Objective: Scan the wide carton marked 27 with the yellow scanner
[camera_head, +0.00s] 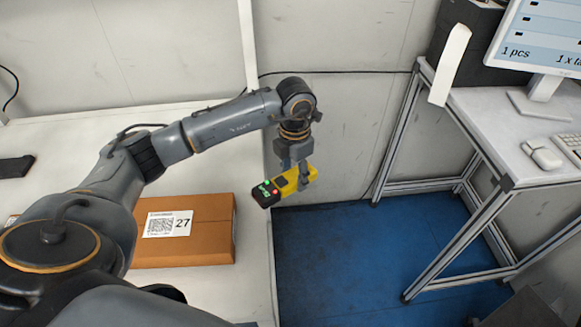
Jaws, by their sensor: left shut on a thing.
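The wide carton (205,232) is brown and lies flat on the white table. Its top bears a white label (168,224) with a square code and the number 27. My left arm hides the carton's left end. My left gripper (303,182) is shut on the yellow scanner (292,183) and holds it up to the right of the carton, past the table's right edge. The scanner's black end points left and down, with green and red lights on it. The scanner is apart from the carton. My right gripper is not in view.
A black object (16,167) lies at the left on the white table (226,150). At the right a desk (500,150) carries a monitor (545,35), a mouse (541,154) and a keyboard. Blue floor (340,250) lies open between table and desk. A grey wall stands behind.

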